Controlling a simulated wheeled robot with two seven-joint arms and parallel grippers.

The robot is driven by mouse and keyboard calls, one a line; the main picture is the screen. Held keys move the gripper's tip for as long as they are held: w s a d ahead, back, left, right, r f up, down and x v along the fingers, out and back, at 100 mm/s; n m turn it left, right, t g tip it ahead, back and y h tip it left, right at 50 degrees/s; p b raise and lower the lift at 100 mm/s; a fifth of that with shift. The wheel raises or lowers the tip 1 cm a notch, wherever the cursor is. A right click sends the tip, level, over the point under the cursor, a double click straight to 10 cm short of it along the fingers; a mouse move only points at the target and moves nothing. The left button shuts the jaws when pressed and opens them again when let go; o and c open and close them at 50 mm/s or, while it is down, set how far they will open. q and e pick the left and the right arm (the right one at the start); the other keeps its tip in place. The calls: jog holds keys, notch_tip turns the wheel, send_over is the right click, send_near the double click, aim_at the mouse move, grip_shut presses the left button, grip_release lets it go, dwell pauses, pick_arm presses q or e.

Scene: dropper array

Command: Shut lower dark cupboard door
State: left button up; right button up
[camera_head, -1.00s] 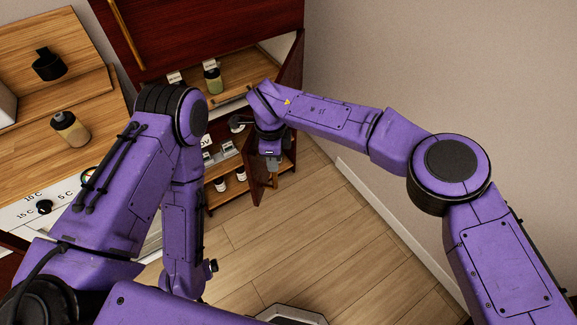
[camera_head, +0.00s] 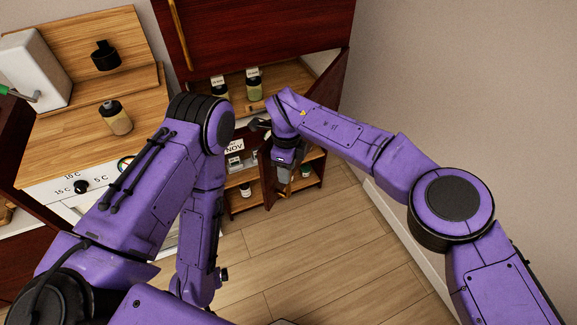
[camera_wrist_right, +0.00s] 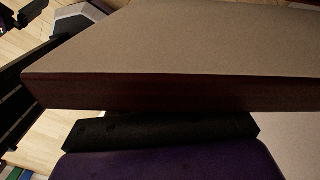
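The lower dark cupboard door (camera_head: 267,181) is dark red and stands open, seen almost edge-on in front of the low shelves. My right gripper (camera_head: 283,172) points down close beside this door, on its right; the head view does not settle whether they touch. In the right wrist view a panel with a pale face and dark red edge (camera_wrist_right: 170,90) crosses the picture very near the black gripper body (camera_wrist_right: 160,130). The fingertips are hidden there, so their opening is unclear.
The low shelves (camera_head: 240,207) hold small jars and a NOV card (camera_head: 234,146). Above them is an upper cupboard with a large dark red door (camera_head: 262,30) and two bottles inside. A wooden counter (camera_head: 75,135) stands at the left. Floor in front is clear; a wall closes the right.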

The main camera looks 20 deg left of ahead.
jog(key=shift+w+r, duration=0.1)
jog(key=shift+r, duration=0.05)
notch_tip(320, 180, up, 10)
jog(key=shift+f+b, duration=0.2)
jog(key=shift+b, duration=0.6)
jog(key=shift+r, duration=0.4)
pick_arm(q)
jog(key=shift+f, duration=0.75)
jog(key=shift+c, duration=0.3)
pick_arm(e)
jog(key=shift+c, duration=0.2)
